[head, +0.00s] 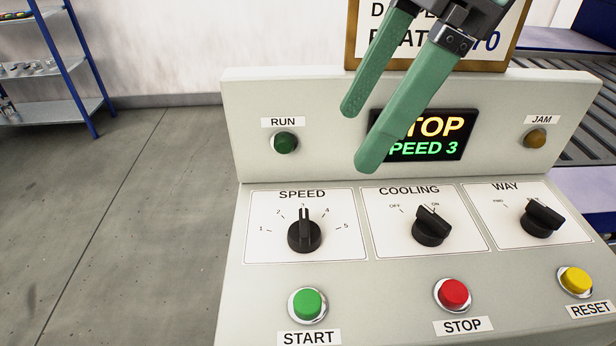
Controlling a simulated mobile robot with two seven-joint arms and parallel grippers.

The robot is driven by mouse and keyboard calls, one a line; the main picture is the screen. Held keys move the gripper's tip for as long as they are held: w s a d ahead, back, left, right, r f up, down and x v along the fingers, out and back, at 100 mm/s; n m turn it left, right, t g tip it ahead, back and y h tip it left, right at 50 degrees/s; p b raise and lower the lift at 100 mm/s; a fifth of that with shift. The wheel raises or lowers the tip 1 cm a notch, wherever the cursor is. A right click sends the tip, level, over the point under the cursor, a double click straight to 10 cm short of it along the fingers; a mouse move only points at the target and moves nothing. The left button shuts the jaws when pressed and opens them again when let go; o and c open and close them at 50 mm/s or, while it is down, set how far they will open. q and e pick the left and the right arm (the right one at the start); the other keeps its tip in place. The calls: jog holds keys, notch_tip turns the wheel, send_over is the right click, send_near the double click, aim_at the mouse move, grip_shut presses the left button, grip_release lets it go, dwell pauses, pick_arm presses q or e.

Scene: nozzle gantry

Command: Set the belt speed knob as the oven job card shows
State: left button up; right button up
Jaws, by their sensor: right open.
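The black speed knob (304,233) sits on the white SPEED plate at the panel's left, its pointer straight up at 3. The display (450,148) reads SPEED 3, with a word ending in TOP above it; its left part is hidden by my finger. My right gripper (358,137) has green fingers, open and empty, in front of the panel's upper face, above and right of the speed knob. My left gripper is not in view.
The COOLING knob (431,227) and WAY knob (541,218) are right of the speed knob. Green START (307,304), red STOP (453,293) and yellow RESET (575,280) buttons lie below. RUN (285,143) and JAM (535,138) lamps look unlit. Open floor lies left, a blue shelf (60,75) behind.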

aim_at(304, 222)
jog(key=b+x, duration=0.2)
jog(key=x, duration=1)
jog(key=shift+s+f, duration=0.1)
jog(key=shift+f, duration=0.05)
grip_shut()
dwell(0.4)
